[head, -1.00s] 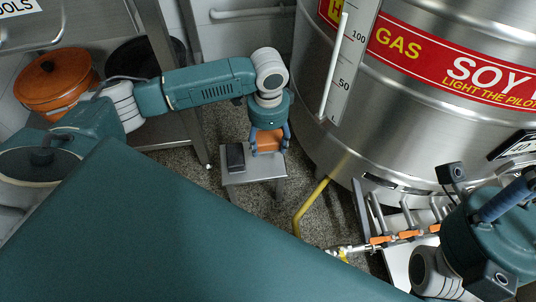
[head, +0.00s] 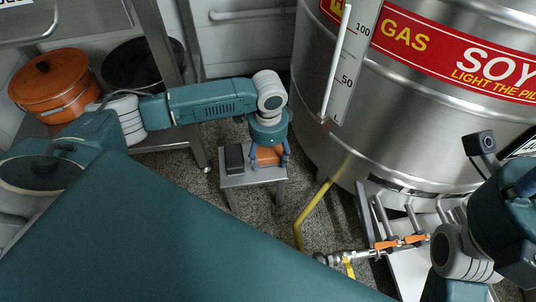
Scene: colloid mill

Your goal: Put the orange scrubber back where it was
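The orange scrubber (head: 268,155) is over the right part of a small grey metal stool (head: 252,180). My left gripper (head: 268,160) points down above the stool, with its blue-grey fingers on either side of the scrubber. It looks shut on the scrubber. The scrubber's upper part is hidden under the gripper. It is at or very close to the stool top; I cannot tell if it touches. My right arm (head: 500,225) shows at the right edge, but its fingers are not in view.
A dark block (head: 234,158) stands on the stool, left of the scrubber. The large steel kettle (head: 400,130) rises close on the right. A yellow gas pipe (head: 313,212) runs to valves with orange handles (head: 413,239). An orange pot (head: 50,80) and a black pot (head: 140,64) sit on a shelf at left.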

